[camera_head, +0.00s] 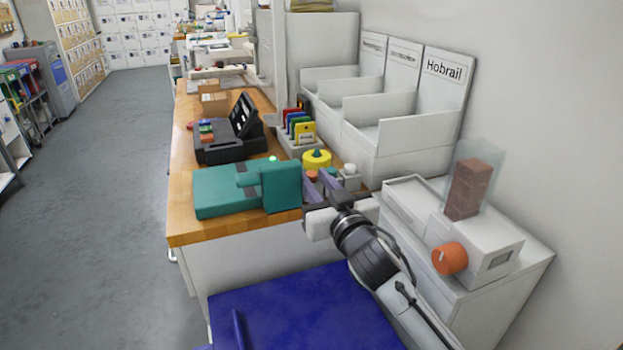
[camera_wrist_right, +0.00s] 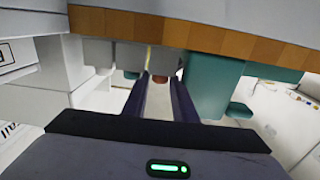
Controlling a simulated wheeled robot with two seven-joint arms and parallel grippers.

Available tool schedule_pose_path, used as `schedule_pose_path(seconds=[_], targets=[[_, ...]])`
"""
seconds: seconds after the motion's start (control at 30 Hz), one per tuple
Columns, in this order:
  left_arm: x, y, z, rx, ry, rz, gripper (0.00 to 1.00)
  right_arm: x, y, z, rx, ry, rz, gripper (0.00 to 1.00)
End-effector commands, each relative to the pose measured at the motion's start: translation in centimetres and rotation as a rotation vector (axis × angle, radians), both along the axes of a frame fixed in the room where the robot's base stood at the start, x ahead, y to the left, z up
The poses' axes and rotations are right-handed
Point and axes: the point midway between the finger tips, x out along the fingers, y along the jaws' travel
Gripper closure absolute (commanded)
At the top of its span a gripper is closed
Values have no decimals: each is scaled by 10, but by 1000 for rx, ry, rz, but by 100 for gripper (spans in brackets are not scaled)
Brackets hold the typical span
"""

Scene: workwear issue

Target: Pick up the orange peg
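The orange peg (camera_head: 312,175) shows as a small round orange top on the wooden counter, beside the teal device and in front of the yellow round piece. My right gripper (camera_head: 318,184) is at the counter's near right edge, its two purple-grey fingers apart and pointing at the peg. In the right wrist view an orange-brown thing (camera_wrist_right: 160,79), apparently the peg, shows beyond and between the open fingertips (camera_wrist_right: 160,84). I cannot tell how far apart they are, and the peg's lower part is hidden. My left gripper is not in view.
A teal device (camera_head: 230,195) stands close left of the gripper. A yellow round piece (camera_head: 316,160) with a green top and a pale knobbed piece (camera_head: 350,171) stand close by. White bins (camera_head: 420,135) and a dispenser with an orange knob (camera_head: 450,259) lie to the right.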

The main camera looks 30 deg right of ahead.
Motion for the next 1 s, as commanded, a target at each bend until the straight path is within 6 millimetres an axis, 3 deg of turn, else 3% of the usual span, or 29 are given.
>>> schedule_pose_path(seconds=[0.1, 0.27, 0.73, 0.87, 1.0], targets=[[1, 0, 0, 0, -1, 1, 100, 0, 0, 0, 0, 0, 0, 75], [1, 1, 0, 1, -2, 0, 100, 0, 0, 0, 0, 0, 0, 100], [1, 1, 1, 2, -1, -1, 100, 0, 0, 2, 0, -1, 0, 100], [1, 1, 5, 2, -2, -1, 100, 0, 0, 18, 0, -4, 0, 100], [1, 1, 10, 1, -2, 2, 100, 0, 0, 48, -1, -6, 0, 100]])
